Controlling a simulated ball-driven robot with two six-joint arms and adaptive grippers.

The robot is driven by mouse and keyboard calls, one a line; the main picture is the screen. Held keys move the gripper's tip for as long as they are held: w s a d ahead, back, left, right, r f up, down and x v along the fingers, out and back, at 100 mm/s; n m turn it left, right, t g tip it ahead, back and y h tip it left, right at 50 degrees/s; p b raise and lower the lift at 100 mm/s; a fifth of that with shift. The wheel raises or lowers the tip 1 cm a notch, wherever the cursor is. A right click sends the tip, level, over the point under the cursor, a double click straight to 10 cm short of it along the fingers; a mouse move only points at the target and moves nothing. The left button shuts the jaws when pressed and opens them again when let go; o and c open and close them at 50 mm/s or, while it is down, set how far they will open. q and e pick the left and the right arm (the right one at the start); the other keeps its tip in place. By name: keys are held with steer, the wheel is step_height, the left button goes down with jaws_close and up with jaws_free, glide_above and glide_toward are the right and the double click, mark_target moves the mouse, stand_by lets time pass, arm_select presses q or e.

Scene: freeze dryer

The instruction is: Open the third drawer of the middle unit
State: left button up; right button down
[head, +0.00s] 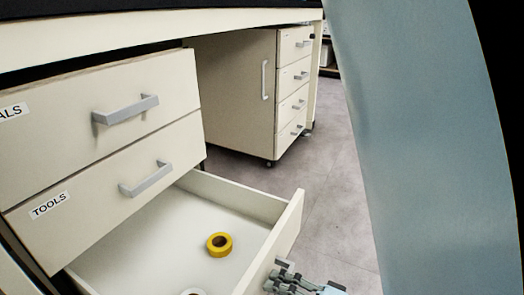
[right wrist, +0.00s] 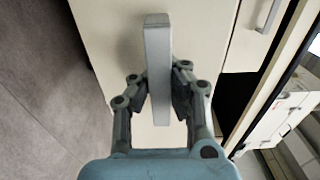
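The drawer unit at the left of the head view has a closed upper drawer (head: 130,105) with a label ending in "ALS". Below it is a closed drawer labelled "TOOLS" (head: 95,195). The third drawer (head: 283,225) stands pulled out, showing its white inside. A yellow roll (head: 219,245) lies in it. My right gripper (head: 290,280) is at this drawer's front, partly cut off by the picture edge. In the right wrist view, its fingers (right wrist: 159,95) are on both sides of the grey handle (right wrist: 158,50), closed against it. My left gripper is not in view.
A second cream unit (head: 235,85) with several small drawers and a side door stands further back under the bench (head: 160,28). Grey floor (head: 330,185) is clear to the right of the open drawer. Part of a white round thing shows at the drawer's lower edge.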

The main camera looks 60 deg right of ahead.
steer(key=shift+s, duration=0.3)
steer(key=c, duration=1.2)
jaws_free()
steer(key=shift+w, duration=0.1)
steer(key=s+d, duration=0.1)
steer(key=s, duration=1.1)
